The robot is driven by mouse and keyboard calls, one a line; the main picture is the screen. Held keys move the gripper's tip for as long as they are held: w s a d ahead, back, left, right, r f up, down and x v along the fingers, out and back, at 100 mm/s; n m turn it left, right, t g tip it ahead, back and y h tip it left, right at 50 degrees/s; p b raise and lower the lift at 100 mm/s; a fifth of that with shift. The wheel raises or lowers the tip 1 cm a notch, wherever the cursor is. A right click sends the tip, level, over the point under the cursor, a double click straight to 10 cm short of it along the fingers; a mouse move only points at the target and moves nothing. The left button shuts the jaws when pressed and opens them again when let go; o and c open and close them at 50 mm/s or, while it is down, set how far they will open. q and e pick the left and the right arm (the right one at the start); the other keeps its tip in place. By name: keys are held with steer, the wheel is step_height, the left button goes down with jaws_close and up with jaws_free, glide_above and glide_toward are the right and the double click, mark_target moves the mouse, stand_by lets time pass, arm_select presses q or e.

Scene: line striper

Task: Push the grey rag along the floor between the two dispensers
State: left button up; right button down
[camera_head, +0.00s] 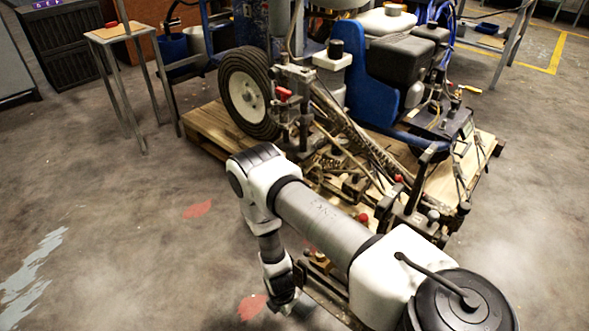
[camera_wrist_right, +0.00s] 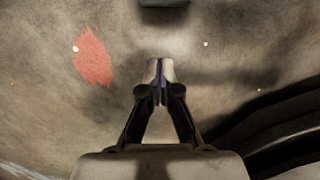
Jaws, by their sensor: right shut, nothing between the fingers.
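My right gripper (camera_head: 284,298) points down at the floor at the lower middle of the head view, to the left of the machine. In the right wrist view its fingers (camera_wrist_right: 160,75) are closed together with nothing held, above the brown-grey floor. I cannot make out a grey rag in either view. No pair of dispensers can be picked out with certainty. A dark block (camera_wrist_right: 164,3) is cut off at the top edge of the wrist view; I cannot tell what it is. My left gripper is not in view.
The line striper (camera_head: 345,120) stands on a wooden pallet (camera_head: 208,122), close to my right arm. A small table (camera_head: 112,32) stands at upper left. Red marks (camera_head: 197,209) and a pale patch (camera_head: 32,275) lie on the floor. The left floor is mostly clear.

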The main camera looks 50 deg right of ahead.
mark_target(297, 317)
steer(key=f+b, duration=0.1)
steer(key=f, duration=0.1)
steer(key=s+f+h+b, duration=0.1)
steer(key=f+b, duration=0.1)
steer(key=f, duration=0.1)
steer(key=a+f+h+b, duration=0.1)
steer(key=f+b, duration=0.1)
steer(key=f, duration=0.1)
steer(key=shift+s, duration=0.2)
steer(key=d+b, duration=0.1)
steer(key=d, duration=0.2)
steer(key=shift+w+d, duration=0.15)
steer(key=shift+d, duration=0.2)
steer(key=shift+d+r, duration=0.1)
steer(key=shift+d, duration=0.15)
